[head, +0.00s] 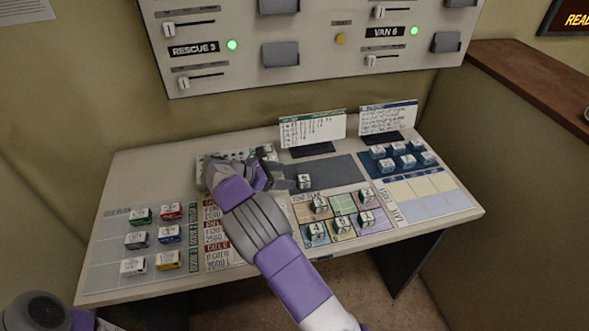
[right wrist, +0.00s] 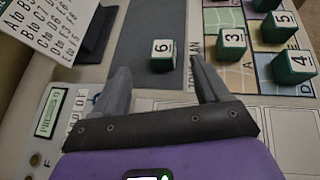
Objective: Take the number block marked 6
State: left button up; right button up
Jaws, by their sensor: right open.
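The number block marked 6 (head: 304,182) is a small dark green cube with a white top, sitting on the dark grey mat (head: 338,174) on the console desk. In the right wrist view the block marked 6 (right wrist: 163,54) shows its number clearly, just beyond and roughly between the fingertips. My right gripper (head: 279,171) is open and empty, close to the left of the block. Its two spread grey fingers also show in the right wrist view (right wrist: 158,66). My left gripper is not in view.
Several more blocks stand on the blue tray (head: 376,168) and the left grid (head: 112,240). Two upright cards (head: 312,129) (head: 388,118) stand behind.

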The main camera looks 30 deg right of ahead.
aim_at(303, 178)
jog(key=x, duration=0.1)
jog(key=b+x, duration=0.1)
jog(key=shift+s+d+f, duration=0.15)
jog(key=shift+s+d, duration=0.15)
jog(key=shift+d, duration=0.05)
jog(key=b+x, duration=0.1)
jog(key=x, duration=0.3)
jog(key=shift+d+f+b, duration=0.25)
jog(key=shift+d+b, duration=0.05)
jog(key=shift+b, duration=0.05)
jog(key=shift+w+r, duration=0.1)
jog(key=shift+a, duration=0.1)
jog(key=c, duration=1.2)
